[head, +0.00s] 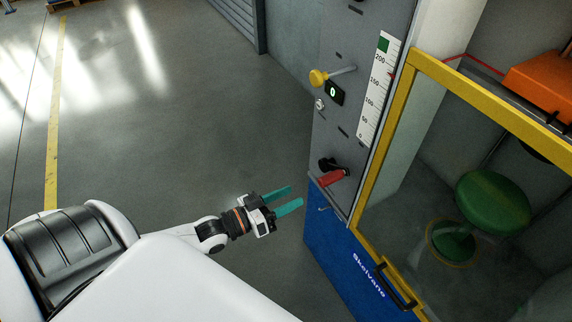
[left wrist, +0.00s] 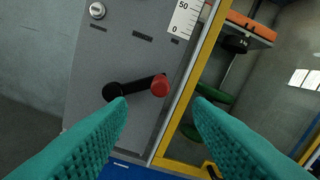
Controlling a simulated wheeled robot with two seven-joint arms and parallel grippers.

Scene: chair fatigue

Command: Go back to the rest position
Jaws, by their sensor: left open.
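My left gripper (head: 289,200) is open and empty, with teal fingers pointing at the machine's grey side panel (head: 345,135). In the head view its tips are a little left of and below a lever with a red grip (head: 331,177). In the left wrist view the open fingers (left wrist: 160,112) stand at both sides, and the red grip (left wrist: 160,85) with its black arm shows beyond them, apart from them. My right gripper is not in view.
The machine has a yellow-framed door (head: 394,100) with a black handle (head: 396,287) and a green stool (head: 493,203) inside. A yellow knob (head: 318,78) sticks out of the panel. Open grey floor (head: 190,120) lies left of the machine.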

